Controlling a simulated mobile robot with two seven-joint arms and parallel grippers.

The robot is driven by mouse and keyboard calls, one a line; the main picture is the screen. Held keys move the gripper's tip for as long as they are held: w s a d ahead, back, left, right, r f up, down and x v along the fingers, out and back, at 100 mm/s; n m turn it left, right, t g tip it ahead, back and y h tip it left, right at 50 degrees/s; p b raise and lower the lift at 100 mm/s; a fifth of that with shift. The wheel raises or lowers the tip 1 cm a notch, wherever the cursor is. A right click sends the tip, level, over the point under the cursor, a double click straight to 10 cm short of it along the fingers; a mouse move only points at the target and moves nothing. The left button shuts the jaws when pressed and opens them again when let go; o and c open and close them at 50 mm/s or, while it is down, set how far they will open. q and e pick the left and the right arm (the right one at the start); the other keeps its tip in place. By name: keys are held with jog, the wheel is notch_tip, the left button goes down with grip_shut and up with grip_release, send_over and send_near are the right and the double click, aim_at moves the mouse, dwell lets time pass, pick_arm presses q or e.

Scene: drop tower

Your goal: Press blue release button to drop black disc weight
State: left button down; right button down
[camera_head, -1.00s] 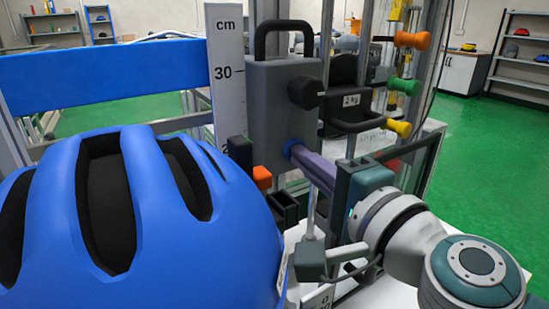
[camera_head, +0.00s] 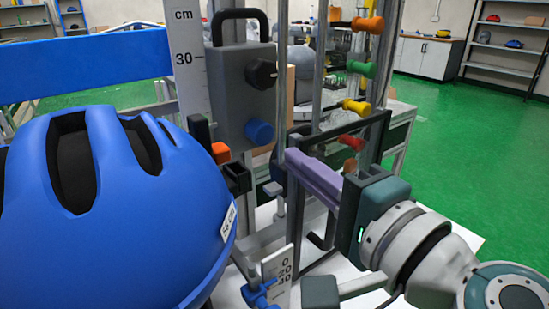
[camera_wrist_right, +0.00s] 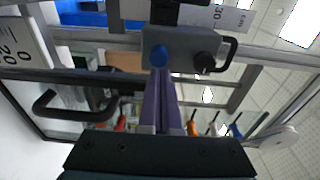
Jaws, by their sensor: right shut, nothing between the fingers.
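The blue release button (camera_head: 259,131) sticks out of the grey release box (camera_head: 232,88), below a black knob; it also shows in the wrist view (camera_wrist_right: 159,56). My right gripper (camera_head: 291,157) has its purple fingers shut and empty. Its tips are apart from the button, below and right of it in the head view. The black weight is largely hidden behind my right gripper in the head view. A black handle like the weight's (camera_wrist_right: 72,106) shows in the wrist view, towards the low end of the scale. My left gripper is not in view.
A large blue helmet (camera_head: 120,220) fills the left front. A white cm scale (camera_head: 188,70) stands beside the box. Metal rails and coloured knobs (camera_head: 357,107) are at the right. A blue beam (camera_head: 80,62) crosses behind the helmet. Green floor is free at the far right.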

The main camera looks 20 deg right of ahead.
jog(key=shift+b+v, duration=0.3)
jog(key=shift+v, duration=2.1)
jog(key=s+a+r+n+g+y+p, duration=0.3)
jog(key=s+a+r+n+g+p, duration=0.35)
jog(key=n+p, duration=0.5)
jog(key=s+d+n+g+h+p, duration=0.6)
jog(key=s+d+g+h, duration=0.1)
jog(key=s+d, duration=0.45)
notch_tip(320, 180, up, 37)
jog(key=p, duration=3.6)
jog(key=shift+s+p, duration=0.25)
jog(key=shift+p, duration=0.15)
jog(key=shift+f, duration=0.15)
